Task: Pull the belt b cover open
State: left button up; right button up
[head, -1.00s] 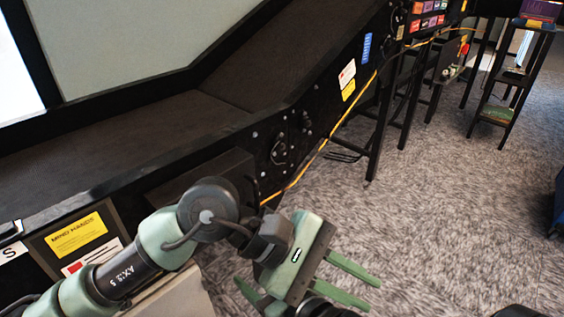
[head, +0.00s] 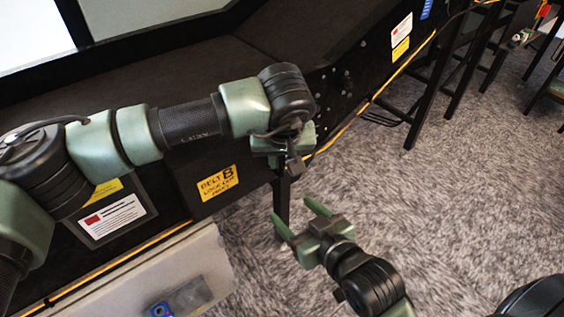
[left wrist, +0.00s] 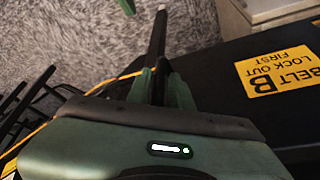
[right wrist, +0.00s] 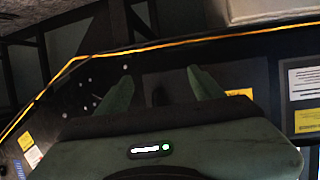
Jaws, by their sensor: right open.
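The belt b cover (head: 190,172) is a dark panel low on the conveyor's side, with a yellow "BELT B LOCK OUT FIRST" label (head: 218,183). It looks closed. The label also shows at the right of the left wrist view (left wrist: 280,72). My left gripper (head: 284,160) is at the cover's right end. Its fingers (left wrist: 160,88) are close together with something dark between them; whether they grip it is unclear. My right gripper (head: 300,226) is open and empty, below and right of the left one, in front of the conveyor. The cover's handle cannot be made out.
A yellow cable (head: 385,85) runs along the conveyor's lower edge. A pale box (head: 150,275) stands below the cover at the lower left. A dark stand (head: 440,95) is at the right. Grey carpet (head: 450,210) is free at the right.

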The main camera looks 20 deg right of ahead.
pick_arm(q)
jog(key=shift+w+f, duration=0.15)
jog(key=shift+f, duration=0.35)
grip_shut()
dwell(1.1)
